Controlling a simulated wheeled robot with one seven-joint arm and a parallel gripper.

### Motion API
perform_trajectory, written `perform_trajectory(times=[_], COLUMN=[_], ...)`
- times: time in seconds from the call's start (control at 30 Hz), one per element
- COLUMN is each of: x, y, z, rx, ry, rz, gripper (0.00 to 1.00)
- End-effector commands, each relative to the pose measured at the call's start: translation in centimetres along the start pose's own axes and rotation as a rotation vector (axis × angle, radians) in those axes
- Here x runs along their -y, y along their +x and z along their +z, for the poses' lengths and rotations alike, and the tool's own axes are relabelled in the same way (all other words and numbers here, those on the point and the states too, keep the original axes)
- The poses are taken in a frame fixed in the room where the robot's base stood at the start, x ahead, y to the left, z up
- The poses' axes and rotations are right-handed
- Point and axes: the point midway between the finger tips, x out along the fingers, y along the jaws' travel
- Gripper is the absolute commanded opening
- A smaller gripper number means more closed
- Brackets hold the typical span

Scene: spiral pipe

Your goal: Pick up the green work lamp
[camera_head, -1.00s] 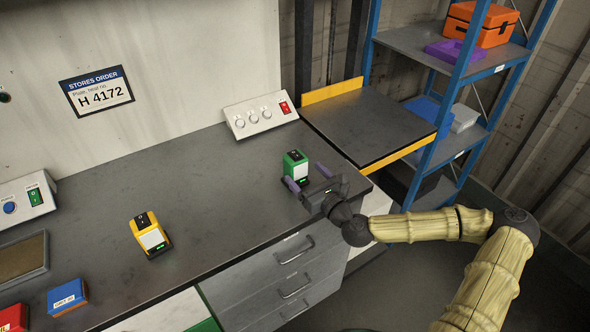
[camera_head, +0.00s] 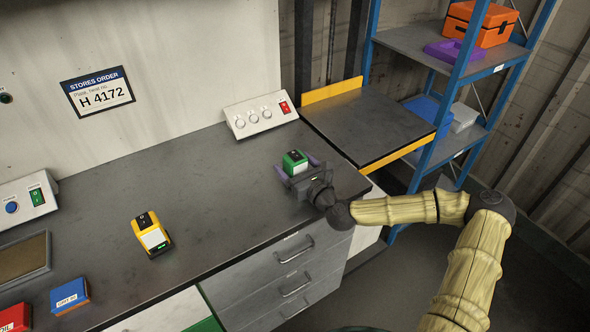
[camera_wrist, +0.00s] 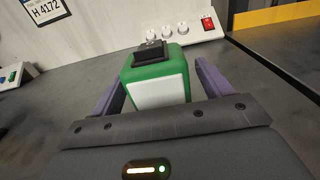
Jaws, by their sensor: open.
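The green work lamp (camera_head: 294,161) stands upright on the grey workbench near its right end. In the wrist view the lamp (camera_wrist: 160,82) shows a green body, a white front panel and a black switch on top. My gripper (camera_head: 297,168) is open, with its purple fingers on either side of the lamp. In the wrist view, the gripper (camera_wrist: 158,90) has a visible gap between the lamp and the right finger; the left finger is close to the lamp's left side. The lamp's lower part is hidden by my gripper.
A yellow lamp (camera_head: 151,235) stands further left on the bench. A switch panel (camera_head: 260,115) lies behind the green lamp against the wall. Blue (camera_head: 69,296) and red (camera_head: 14,318) boxes sit at the front left. The bench between the lamps is clear.

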Motion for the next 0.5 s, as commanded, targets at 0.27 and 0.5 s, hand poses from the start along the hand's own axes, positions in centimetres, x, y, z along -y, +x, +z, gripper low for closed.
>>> perform_trajectory(times=[0.27,0.5], x=[0.0,0.0], y=[-0.03,-0.03], z=[0.0,0.0], rx=[0.0,0.0], ry=[0.0,0.0], rz=[0.0,0.0], gripper=[0.78,0.39])
